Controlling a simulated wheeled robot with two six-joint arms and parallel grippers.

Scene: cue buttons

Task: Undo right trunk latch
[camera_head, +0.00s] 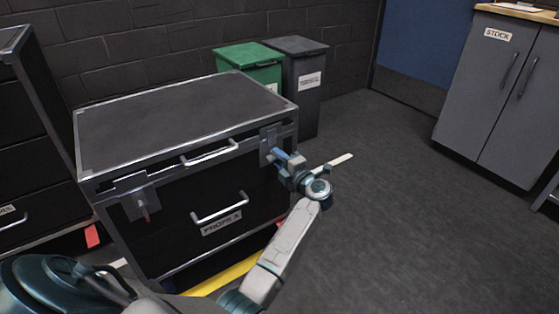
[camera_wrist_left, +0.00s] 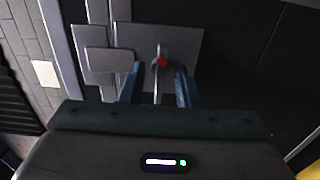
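The black trunk (camera_head: 180,110) with metal edges stands at the left, lid closed. Its right latch (camera_head: 267,141) is a grey plate at the front right corner, partly hidden by my gripper. In the left wrist view the latch plate (camera_wrist_left: 190,45) carries a thin lever with a red tip (camera_wrist_left: 161,62). My left gripper (camera_head: 278,158) is at this latch. Its two blue fingers (camera_wrist_left: 158,88) are apart, one on each side of the lever, with gaps showing. The left latch (camera_head: 140,204) has its red-tipped lever hanging down. My right gripper is not in view.
The trunk front has a lid handle (camera_head: 209,153) and a drawer handle (camera_head: 219,207). Green (camera_head: 250,62) and grey (camera_head: 303,75) bins stand behind. A grey cabinet (camera_head: 500,85) stands at the right. The dark floor (camera_head: 400,200) between is clear.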

